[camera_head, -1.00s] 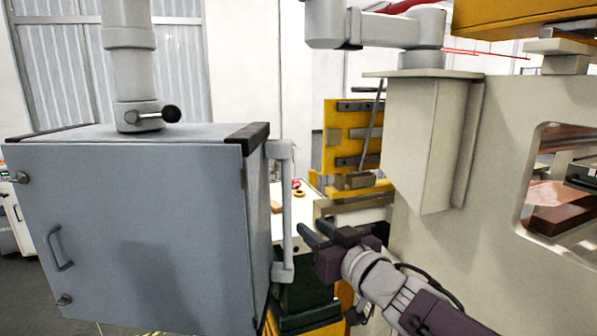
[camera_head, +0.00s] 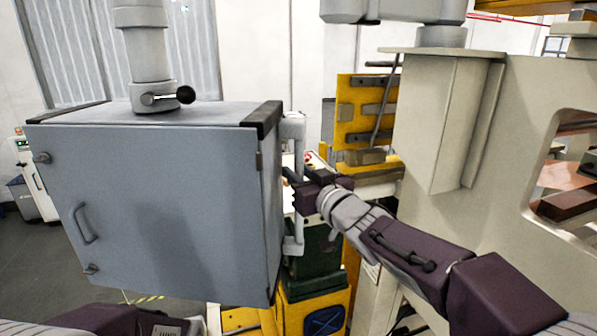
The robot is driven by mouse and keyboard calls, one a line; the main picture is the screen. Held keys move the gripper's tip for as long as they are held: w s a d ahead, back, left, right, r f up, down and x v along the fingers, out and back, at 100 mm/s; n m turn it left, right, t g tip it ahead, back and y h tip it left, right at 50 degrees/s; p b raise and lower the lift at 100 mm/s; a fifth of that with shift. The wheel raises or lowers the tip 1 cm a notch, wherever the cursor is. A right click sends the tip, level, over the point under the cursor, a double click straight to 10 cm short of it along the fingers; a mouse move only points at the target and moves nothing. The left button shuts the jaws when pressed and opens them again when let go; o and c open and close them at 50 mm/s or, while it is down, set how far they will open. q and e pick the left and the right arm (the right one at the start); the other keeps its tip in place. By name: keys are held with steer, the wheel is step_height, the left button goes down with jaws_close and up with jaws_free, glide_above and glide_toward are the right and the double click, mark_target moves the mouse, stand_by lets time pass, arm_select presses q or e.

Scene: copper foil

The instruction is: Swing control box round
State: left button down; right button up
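The grey control box (camera_head: 150,200) hangs from a vertical column (camera_head: 144,55) in the left half of the head view, its door facing me. A pale vertical bar handle (camera_head: 293,128) is fixed to its right side. My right gripper (camera_head: 291,181) is at the middle of this bar, its dark fingers overlapping it in the picture. I cannot tell whether the fingers are closed on the bar or only around or beside it. Part of my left arm (camera_head: 100,318) shows at the bottom left edge; its gripper is out of view.
A beige machine frame (camera_head: 430,130) with a window opening stands close on the right. A yellow fixture panel (camera_head: 362,110) is behind the gripper. A dark green and yellow base (camera_head: 315,285) is below the handle. Open floor shows at the far left.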

steer(key=shift+s+d, duration=0.1)
jaws_close()
stand_by(1.2)
